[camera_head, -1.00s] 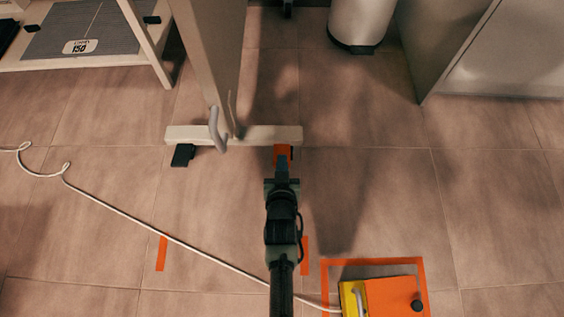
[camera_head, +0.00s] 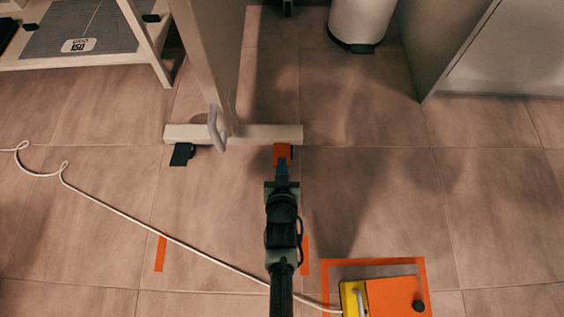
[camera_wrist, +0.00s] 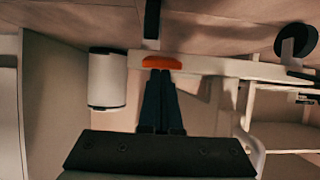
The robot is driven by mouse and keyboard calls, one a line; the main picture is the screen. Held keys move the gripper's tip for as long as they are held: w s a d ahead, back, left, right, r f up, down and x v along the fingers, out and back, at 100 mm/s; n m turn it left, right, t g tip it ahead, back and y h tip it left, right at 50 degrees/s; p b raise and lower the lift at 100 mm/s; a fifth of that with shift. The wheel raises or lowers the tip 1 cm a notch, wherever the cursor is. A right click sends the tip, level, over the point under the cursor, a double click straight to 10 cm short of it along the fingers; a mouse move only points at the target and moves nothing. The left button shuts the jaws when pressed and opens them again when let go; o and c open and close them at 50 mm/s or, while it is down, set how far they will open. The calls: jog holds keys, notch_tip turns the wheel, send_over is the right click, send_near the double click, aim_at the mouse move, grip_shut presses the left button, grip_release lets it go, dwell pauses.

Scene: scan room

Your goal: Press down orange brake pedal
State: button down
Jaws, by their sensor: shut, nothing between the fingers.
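The orange brake pedal (camera_head: 282,151) sits at the right end of the pale crossbar (camera_head: 262,132) at the foot of an upright stand. In the wrist view the pedal shows as an orange block (camera_wrist: 162,62) just beyond the fingertips. My gripper (camera_head: 283,165) is shut and empty, its dark fingers reaching to the pedal's near edge. In the wrist view the gripper (camera_wrist: 158,75) lines up with the pedal. I cannot tell whether the tips touch it. A black pedal (camera_head: 182,154) is at the crossbar's left end.
A grey hooked handle (camera_head: 216,128) stands by the upright. A pale cable (camera_head: 130,217) runs across the tiled floor to an orange and yellow box (camera_head: 390,297) inside orange tape. A white bin (camera_head: 356,22) and cabinet (camera_head: 500,55) are at the back right. The floor at right is clear.

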jog(key=shift+s+f, duration=0.15)
jog(key=shift+f, duration=0.15)
jog(key=shift+s+f, duration=0.2)
jog(key=shift+f, duration=0.35)
jog(key=shift+r, duration=0.1)
jog(key=shift+r+p, duration=0.65)
jog(key=shift+r, duration=0.1)
jog(key=shift+r, duration=0.15)
